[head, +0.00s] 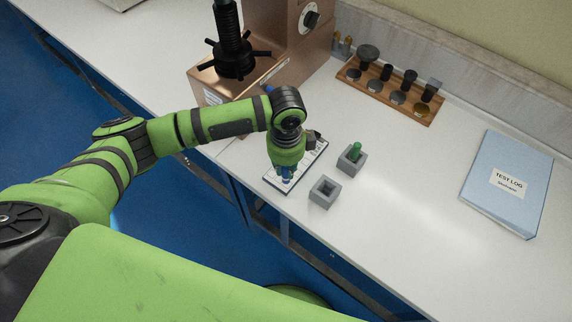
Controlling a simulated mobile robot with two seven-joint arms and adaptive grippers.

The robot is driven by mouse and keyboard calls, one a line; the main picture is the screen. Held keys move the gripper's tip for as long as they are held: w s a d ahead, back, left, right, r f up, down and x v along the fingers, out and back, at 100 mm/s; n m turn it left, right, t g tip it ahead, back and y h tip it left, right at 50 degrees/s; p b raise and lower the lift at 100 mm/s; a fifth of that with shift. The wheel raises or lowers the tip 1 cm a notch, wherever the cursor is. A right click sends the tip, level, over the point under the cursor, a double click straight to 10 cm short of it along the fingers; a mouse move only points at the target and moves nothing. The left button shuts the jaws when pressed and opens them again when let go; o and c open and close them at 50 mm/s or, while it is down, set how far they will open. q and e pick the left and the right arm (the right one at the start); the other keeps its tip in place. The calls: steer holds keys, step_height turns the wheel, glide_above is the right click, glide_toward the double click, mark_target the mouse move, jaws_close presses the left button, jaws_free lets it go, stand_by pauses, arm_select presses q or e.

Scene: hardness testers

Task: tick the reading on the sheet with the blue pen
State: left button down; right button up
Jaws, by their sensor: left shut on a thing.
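The sheet (273,178) lies on a dark-edged board near the front edge of the bench, largely hidden by my left arm and gripper. My left gripper (287,167) points down over the sheet and is shut on the blue pen (286,174). Only a short blue length of the pen shows below the fingers; I cannot tell whether its tip touches the sheet. The reading marks are too small and covered to read. My right gripper is not in view.
Right of the sheet stand an empty grey holder (325,193) and a grey holder (348,164) with a green pen (355,150). The copper-coloured hardness tester (283,45) stands behind. A wooden rack (388,91) and blue test log (503,180) lie farther right, with clear bench between.

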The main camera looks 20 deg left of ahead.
arm_select(q)
steer(key=shift+p, duration=0.45)
stand_by(0.6)
stand_by(0.9)
steer(key=shift+s+p, duration=0.15)
steer(key=shift+p, duration=0.4)
steer(key=shift+p, duration=0.55)
steer(key=shift+d+f+p, duration=0.1)
steer(key=shift+d+p, duration=0.35)
steer(key=shift+p, duration=0.75)
stand_by(1.8)
steer(key=shift+r+p, duration=3.05)
steer(key=shift+p, duration=0.3)
steer(key=shift+w, duration=0.2)
